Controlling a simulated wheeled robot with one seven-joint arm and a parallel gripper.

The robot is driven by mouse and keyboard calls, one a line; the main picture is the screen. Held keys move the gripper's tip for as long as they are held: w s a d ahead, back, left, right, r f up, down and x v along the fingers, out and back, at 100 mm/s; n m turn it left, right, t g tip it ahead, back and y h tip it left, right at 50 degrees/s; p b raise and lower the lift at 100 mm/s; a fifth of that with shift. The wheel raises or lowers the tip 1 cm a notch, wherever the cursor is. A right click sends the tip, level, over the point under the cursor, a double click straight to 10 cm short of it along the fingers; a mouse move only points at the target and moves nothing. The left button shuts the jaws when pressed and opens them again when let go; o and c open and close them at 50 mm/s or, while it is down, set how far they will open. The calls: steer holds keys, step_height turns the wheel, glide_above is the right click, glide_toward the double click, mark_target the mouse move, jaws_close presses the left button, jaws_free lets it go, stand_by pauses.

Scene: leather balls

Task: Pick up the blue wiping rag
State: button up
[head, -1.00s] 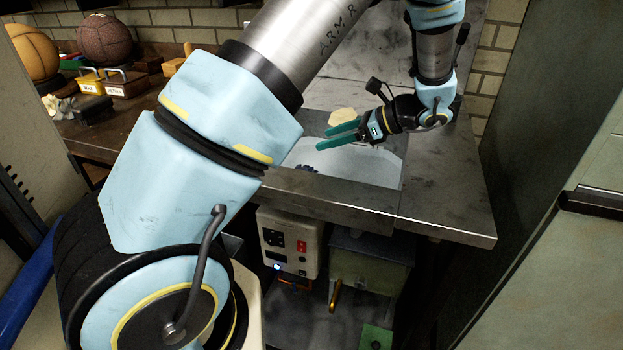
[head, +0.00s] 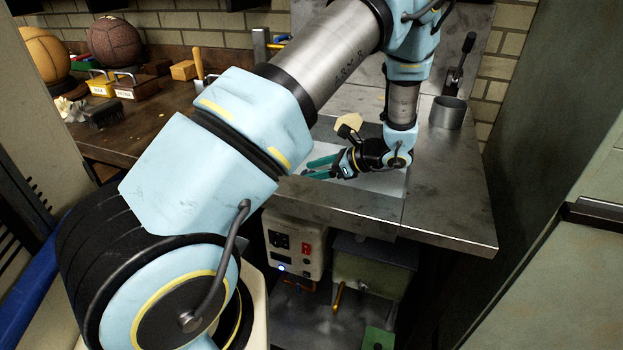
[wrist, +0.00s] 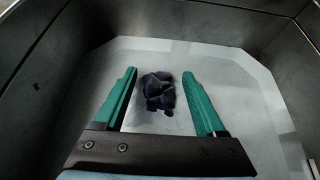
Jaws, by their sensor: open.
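The blue wiping rag (wrist: 158,92) is a small crumpled dark blue bundle in the wrist view. It lies on a pale floor in a grey metal basin (wrist: 45,62). My gripper (wrist: 160,73) has its two green fingers spread, one on each side of the rag in that view. Nothing is held, and I cannot tell how far the fingers are above the rag. In the head view my gripper (head: 308,168) is low over the basin's pale floor (head: 384,184), pointing left. The rag is not visible there.
The metal bench top (head: 445,190) surrounds the basin. A metal cup (head: 447,114) stands at its right. A pale yellow piece (head: 349,121) shows behind my gripper. Balls (head: 115,40) and brushes (head: 105,113) are on the wooden bench at left. A tall cabinet stands close on the right.

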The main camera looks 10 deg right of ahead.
steer(key=shift+a, duration=0.1)
steer(key=shift+c, duration=0.4)
jaws_close()
